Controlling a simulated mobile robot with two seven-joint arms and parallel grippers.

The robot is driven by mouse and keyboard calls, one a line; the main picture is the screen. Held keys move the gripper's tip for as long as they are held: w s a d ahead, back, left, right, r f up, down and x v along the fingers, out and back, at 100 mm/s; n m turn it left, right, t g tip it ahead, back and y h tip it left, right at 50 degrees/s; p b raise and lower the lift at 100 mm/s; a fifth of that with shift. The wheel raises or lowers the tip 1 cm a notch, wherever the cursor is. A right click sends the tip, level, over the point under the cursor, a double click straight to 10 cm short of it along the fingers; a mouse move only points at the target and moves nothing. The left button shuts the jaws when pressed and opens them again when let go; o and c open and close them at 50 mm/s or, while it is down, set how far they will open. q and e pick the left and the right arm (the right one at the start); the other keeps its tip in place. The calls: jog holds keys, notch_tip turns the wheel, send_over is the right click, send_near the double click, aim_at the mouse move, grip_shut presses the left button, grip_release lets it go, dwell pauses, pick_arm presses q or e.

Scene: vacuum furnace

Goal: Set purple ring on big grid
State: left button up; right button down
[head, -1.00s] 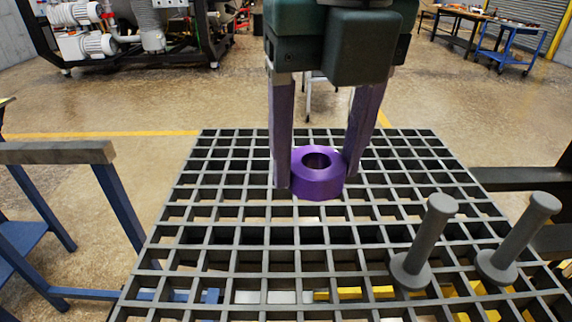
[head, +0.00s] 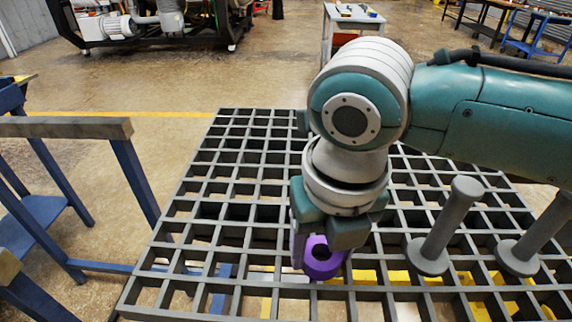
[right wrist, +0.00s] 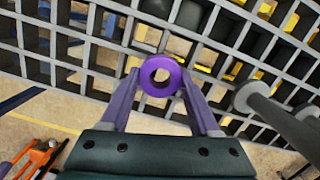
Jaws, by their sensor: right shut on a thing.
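The purple ring (head: 318,258) is at the near middle of the big grid (head: 180,222), its hole facing up. My right gripper (head: 322,264) is shut on the ring, with a finger on each side. The right wrist view shows the ring (right wrist: 160,76) between the two purple fingertips, with grid bars behind it. The wrist and gripper body hide part of the ring in the head view. I cannot tell whether its underside touches the grid. My left gripper is not in view.
Two grey pegs with flanged bases stand on the grid's right side, the nearer one (head: 445,226) close to my right gripper. A blue-legged frame with a grey top bar (head: 70,128) stands at left. The grid's far left is bare.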

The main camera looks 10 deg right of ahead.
jog(key=shift+f, duration=0.15)
jog(key=shift+c, duration=0.6)
grip_release()
